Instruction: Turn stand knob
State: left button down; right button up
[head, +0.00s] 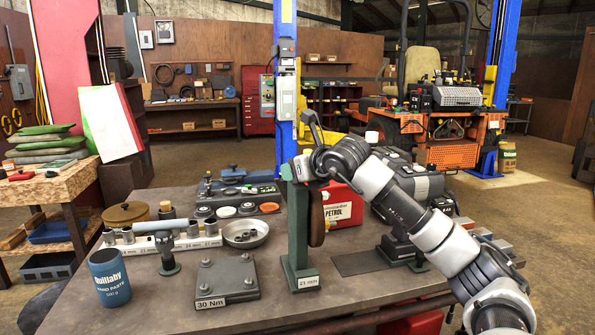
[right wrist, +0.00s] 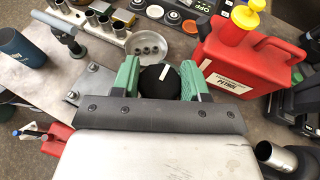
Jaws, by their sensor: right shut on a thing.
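The black round knob (right wrist: 160,79), with a white pointer line on top, shows in the right wrist view between the green fingers of my right gripper (right wrist: 161,80). My right gripper is shut on it, one finger on each side. The knob itself is hidden there behind my gripper. A brown flat piece (head: 317,220) hangs at the stand's side. My left gripper is not in view.
A red petrol can (head: 343,207) stands close behind the stand. A 30 Nm plate (head: 226,278) with bolts, a metal bowl (head: 246,233), a socket rack (head: 135,247) and a blue tin (head: 109,279) are to the left.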

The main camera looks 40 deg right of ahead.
dwell(0.4)
jog(key=o, duration=0.8)
jog(key=shift+o, duration=0.2)
jog(key=b+v, duration=0.4)
jog(key=v, duration=0.6)
jog(key=shift+s+r, duration=0.2)
jog(key=shift+s, duration=0.15)
